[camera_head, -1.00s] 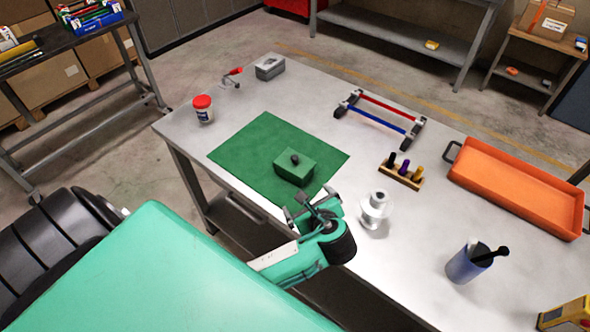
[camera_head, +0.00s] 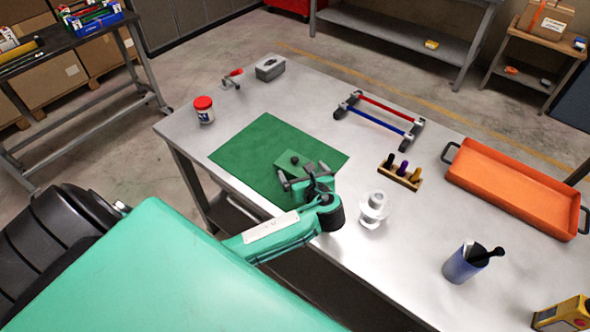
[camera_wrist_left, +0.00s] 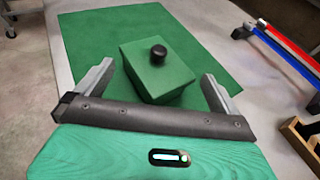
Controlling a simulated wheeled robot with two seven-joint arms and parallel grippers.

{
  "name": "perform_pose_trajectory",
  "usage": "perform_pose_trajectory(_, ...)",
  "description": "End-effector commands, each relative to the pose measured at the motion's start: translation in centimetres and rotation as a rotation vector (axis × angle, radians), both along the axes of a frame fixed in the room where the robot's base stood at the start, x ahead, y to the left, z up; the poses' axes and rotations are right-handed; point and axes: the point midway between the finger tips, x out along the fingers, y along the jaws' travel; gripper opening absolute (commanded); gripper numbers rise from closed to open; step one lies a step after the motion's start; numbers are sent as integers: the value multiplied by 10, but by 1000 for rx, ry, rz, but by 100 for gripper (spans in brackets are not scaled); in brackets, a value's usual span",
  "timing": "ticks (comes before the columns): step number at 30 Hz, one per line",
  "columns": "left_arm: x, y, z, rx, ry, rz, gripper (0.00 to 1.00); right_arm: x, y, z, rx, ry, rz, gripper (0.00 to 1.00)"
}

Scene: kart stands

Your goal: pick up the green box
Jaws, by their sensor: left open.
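The green box (camera_head: 290,163) has a black knob on its lid and sits on the green mat (camera_head: 240,150) on the table. In the left wrist view the box (camera_wrist_left: 160,72) lies between and just ahead of two grey fingers. My left gripper (camera_head: 305,182) is open at the near side of the box, partly hiding it in the head view. The left gripper also shows in the left wrist view (camera_wrist_left: 155,90), with a gap between each finger and the box. My right gripper is not in view.
A white spool-like part (camera_head: 373,208) stands close right of my left gripper. A red-capped jar (camera_head: 204,110), a grey box (camera_head: 270,68), a red-and-blue bar frame (camera_head: 380,118), a peg block (camera_head: 400,174), an orange tray (camera_head: 515,190) and a blue cup (camera_head: 464,264) surround the mat.

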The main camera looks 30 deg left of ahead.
Motion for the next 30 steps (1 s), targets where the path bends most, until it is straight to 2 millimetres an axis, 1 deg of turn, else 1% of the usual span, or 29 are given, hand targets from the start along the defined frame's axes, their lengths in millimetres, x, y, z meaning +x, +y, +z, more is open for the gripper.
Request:
perform_pose_trajectory(1, 4, 7, 0, 3, 3, 3, 100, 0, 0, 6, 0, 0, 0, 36)
perform_pose_trajectory(3, 10, 14, -4, 2, 2, 2, 100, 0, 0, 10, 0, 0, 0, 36)
perform_pose_trajectory(9, 23, 30, -15, 2, 4, 2, 100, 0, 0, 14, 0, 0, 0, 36)
perform_pose_trajectory(17, 23, 33, -19, 2, 9, 5, 100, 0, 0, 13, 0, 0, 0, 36)
perform_pose_trajectory(18, 23, 33, -19, 2, 9, 5, 92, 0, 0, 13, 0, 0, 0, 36)
perform_pose_trajectory(20, 22, 33, -20, 2, 10, 5, 80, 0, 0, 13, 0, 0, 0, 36)
perform_pose_trajectory(21, 22, 33, -20, 3, 11, 6, 73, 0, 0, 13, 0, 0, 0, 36)
perform_pose_trajectory(27, 21, 33, -22, 1, 16, 5, 34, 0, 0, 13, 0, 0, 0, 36)
perform_pose_trajectory(30, 21, 32, -23, 0, 18, 2, 30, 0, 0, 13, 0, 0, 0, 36)
